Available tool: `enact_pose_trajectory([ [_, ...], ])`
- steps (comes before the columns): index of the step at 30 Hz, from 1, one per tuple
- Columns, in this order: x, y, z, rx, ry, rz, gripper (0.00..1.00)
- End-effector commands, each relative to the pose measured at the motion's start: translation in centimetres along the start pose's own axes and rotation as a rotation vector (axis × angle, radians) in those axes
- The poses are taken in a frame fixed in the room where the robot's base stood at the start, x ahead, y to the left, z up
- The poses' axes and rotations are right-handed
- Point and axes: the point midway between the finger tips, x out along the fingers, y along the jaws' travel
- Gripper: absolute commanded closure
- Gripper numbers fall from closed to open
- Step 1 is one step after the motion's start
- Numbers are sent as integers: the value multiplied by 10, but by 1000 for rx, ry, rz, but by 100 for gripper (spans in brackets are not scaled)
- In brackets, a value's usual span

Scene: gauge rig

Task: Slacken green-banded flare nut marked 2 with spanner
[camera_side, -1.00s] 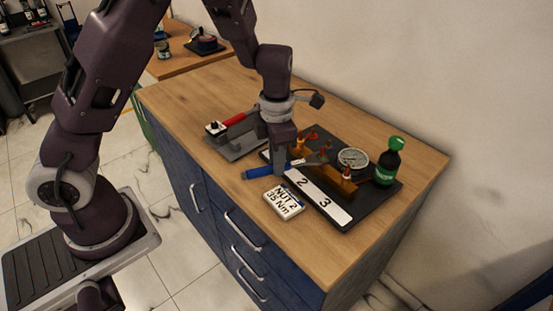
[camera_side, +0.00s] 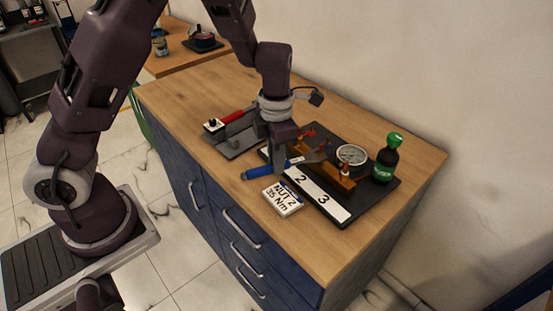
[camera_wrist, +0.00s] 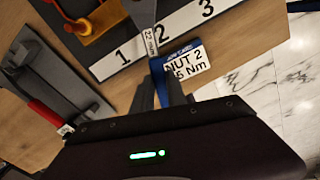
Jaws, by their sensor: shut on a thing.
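My gripper (camera_side: 277,168) points down and is shut on the blue-handled spanner. The spanner's blue handle (camera_side: 258,173) sticks out to the left in the side view, and its grey head (camera_side: 315,156) reaches over the rig beside the manifold (camera_side: 338,178). In the wrist view the spanner's grey shaft (camera_wrist: 143,12) runs up out of the picture, past a size label (camera_wrist: 150,42) reading 22. The number strip (camera_wrist: 180,25) shows 1, 2 and 3, with the shaft just left of 2. I cannot make out the green-banded nut, or whether the spanner's jaw is around it.
A card (camera_side: 283,198) reading NUT 2, 35 Nm lies in front of the rig. A round gauge (camera_side: 352,155) and a green-capped bottle (camera_side: 387,160) are at the right. A grey holder (camera_side: 238,140) with a red-handled tool (camera_side: 230,116) is at the left. The front right worktop is clear.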

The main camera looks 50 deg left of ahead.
Motion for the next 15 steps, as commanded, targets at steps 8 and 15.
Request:
enact_pose_trajectory([
  [8,0,8,1,63,-1,0,100],
  [15,0,13,1,113,-1,0,100],
])
